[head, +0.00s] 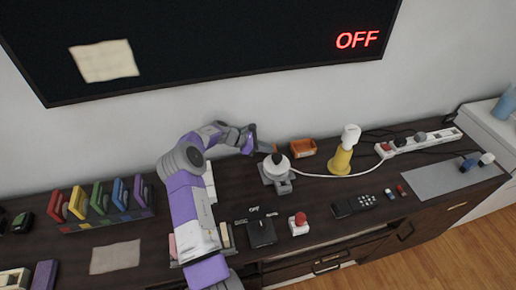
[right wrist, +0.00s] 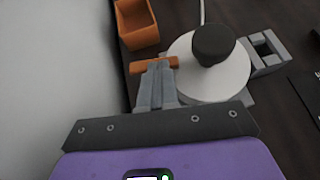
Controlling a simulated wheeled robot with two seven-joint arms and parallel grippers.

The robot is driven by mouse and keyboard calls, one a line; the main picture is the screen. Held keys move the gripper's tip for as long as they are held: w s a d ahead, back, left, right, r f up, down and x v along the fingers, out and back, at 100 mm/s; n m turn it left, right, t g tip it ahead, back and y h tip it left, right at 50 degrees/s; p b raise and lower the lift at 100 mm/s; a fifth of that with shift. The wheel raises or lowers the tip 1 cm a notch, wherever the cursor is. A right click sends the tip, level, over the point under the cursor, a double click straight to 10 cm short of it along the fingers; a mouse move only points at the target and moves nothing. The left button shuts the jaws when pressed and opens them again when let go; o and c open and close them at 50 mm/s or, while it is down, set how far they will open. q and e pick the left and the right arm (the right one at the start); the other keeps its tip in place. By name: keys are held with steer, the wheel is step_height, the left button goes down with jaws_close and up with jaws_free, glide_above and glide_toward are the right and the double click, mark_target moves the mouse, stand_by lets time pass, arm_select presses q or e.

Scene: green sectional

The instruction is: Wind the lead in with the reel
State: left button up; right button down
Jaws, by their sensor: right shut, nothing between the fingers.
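The reel (head: 273,170) is a white disc with a black knob on a grey base. In the right wrist view the reel's disc (right wrist: 183,52) is right of my fingers. The white lead (head: 312,176) runs from the reel to the right, past a yellow stand, toward the power strip (head: 420,140). A short piece of the lead (right wrist: 202,12) shows behind the knob. My right gripper (head: 258,148) is shut and empty beside the reel. In the right wrist view its fingertips (right wrist: 155,68) are close to a small orange bar (right wrist: 158,62); I cannot tell if they touch. My left gripper is out of view.
An orange bin (head: 303,147) stands behind the reel. The yellow stand (head: 341,162) with a white top is to its right. A red button (head: 299,224), a black switch box (head: 261,232) and a remote (head: 354,205) lie in front. The wall is close behind.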

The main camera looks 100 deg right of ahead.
steer(key=shift+s+d+r, duration=0.1)
steer(key=shift+s+d, duration=0.1)
steer(key=shift+s, duration=0.4)
steer(key=shift+s+d+p, duration=0.15)
steer(key=shift+s+p, duration=0.9)
steer(key=shift+s, duration=0.8)
steer(key=shift+s+a, duration=0.4)
steer(key=shift+s, duration=0.35)
steer(key=shift+s+a+m+y+b, duration=0.15)
steer(key=shift+s+m+y+b, duration=0.2)
steer(key=shift+m+y+b, duration=0.25)
steer(key=shift+a, duration=0.1)
